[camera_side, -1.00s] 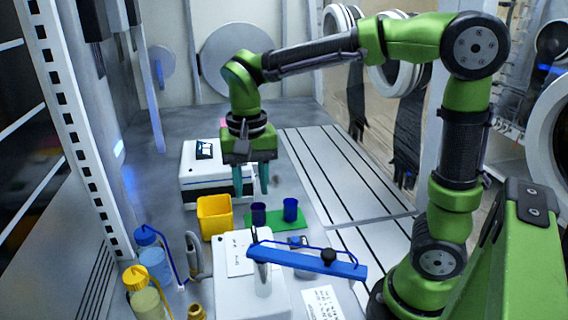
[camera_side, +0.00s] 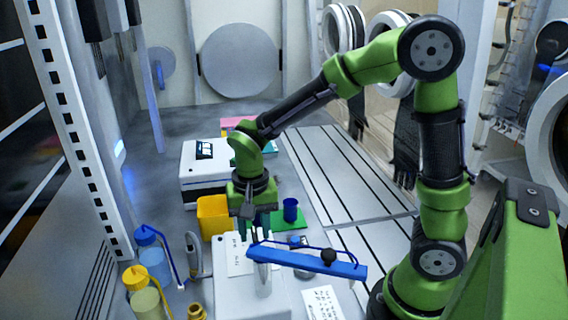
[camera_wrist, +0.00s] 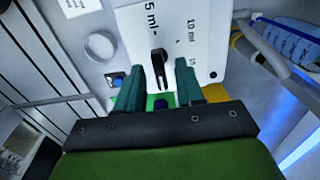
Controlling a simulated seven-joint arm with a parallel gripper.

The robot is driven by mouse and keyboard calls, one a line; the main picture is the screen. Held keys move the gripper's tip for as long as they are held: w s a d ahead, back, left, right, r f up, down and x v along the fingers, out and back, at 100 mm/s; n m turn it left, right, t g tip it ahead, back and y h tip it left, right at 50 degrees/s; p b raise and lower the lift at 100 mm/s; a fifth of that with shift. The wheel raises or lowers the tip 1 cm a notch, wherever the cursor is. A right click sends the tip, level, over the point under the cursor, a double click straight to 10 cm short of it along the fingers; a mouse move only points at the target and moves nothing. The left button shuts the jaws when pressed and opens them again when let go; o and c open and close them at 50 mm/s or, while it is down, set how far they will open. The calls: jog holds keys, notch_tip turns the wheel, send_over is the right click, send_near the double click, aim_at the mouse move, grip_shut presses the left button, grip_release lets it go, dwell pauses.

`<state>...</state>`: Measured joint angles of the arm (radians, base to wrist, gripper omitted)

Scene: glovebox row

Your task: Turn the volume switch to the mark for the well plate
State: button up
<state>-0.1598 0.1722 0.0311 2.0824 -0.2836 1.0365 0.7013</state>
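The volume switch (camera_wrist: 159,66) is a black pointer on a white panel (camera_wrist: 205,45) in the wrist view. The panel carries printed marks "5 ml", "10 ml" and, partly cut off, one starting "15". I cannot tell which mark the switch points at. My gripper (camera_wrist: 161,70) is open, with one teal finger on each side of the switch in the picture and gaps showing; I see no contact. In the side view my gripper (camera_side: 257,232) hangs low over the white dispenser box (camera_side: 262,300), hiding the switch. No well plate can be made out for sure.
A blue lever (camera_side: 320,266) with a black knob crosses above the box close to my gripper. A note card (camera_side: 322,303), unreadable, lies at right. A yellow bin (camera_side: 213,215), a blue cup (camera_side: 290,210) on a green mat and bottles (camera_side: 152,255) stand nearby. The slotted plate (camera_side: 350,180) is clear.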

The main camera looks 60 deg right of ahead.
aim_at(254, 233)
grip_shut()
jog(key=shift+n, duration=2.8)
jog(key=shift+o, duration=0.4)
grip_release()
notch_tip(254, 233, up, 17)
